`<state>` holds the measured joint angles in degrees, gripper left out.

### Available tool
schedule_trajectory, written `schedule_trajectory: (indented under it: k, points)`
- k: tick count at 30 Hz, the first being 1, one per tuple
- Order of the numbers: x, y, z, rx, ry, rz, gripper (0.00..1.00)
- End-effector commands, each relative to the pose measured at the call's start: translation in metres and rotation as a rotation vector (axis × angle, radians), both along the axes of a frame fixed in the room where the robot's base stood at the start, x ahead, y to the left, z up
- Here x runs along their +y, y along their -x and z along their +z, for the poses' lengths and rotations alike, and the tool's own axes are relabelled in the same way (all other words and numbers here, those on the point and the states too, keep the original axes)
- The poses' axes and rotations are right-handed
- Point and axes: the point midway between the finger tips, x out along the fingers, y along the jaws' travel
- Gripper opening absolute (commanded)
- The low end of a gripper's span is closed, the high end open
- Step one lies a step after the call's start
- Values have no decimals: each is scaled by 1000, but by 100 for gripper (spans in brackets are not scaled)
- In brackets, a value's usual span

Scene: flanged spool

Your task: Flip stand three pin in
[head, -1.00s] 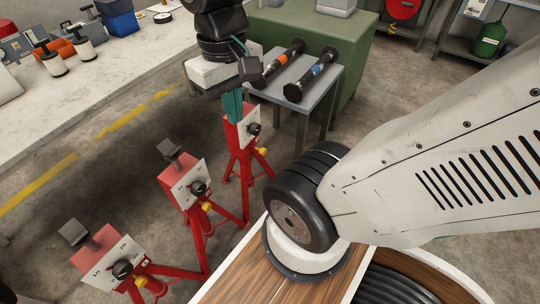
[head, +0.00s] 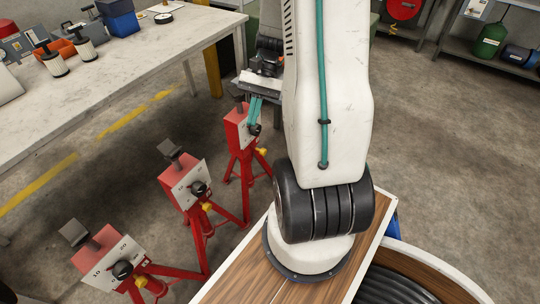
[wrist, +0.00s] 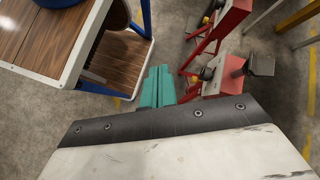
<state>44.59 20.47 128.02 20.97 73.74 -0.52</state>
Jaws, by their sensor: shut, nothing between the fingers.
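Three red tripod stands stand in a slanting row in the head view: near (head: 105,250), middle (head: 182,178) and far (head: 240,130). Each has a pale marked panel with a black knob, and a dark pad on top. The far stand's black knob (head: 254,130) is partly beside my fingers. My gripper (head: 254,114) has teal fingers, shut and empty, at the far stand's panel just above the knob; contact cannot be told. In the wrist view my gripper (wrist: 158,72) is left of a red stand (wrist: 227,74) with a black knob (wrist: 207,73).
A pale workbench (head: 110,70) with filters and a blue bin (head: 123,20) runs along the left. My forearm hides part of the area behind the far stand. Open concrete floor (head: 450,150) lies to the right. A shelf with a green tank (head: 489,40) stands at the back right.

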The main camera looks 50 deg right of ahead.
Motion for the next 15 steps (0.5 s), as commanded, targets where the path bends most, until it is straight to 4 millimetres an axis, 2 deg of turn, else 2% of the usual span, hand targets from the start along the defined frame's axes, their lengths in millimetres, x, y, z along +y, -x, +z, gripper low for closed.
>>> schedule_trajectory:
  k: [1,8,15]
  points:
    - [-9,-1,-14,17,-38,-51,0]
    - [-47,-5,-71,58,-196,-285,0]
    - [-82,-2,-139,82,-362,-541,0]
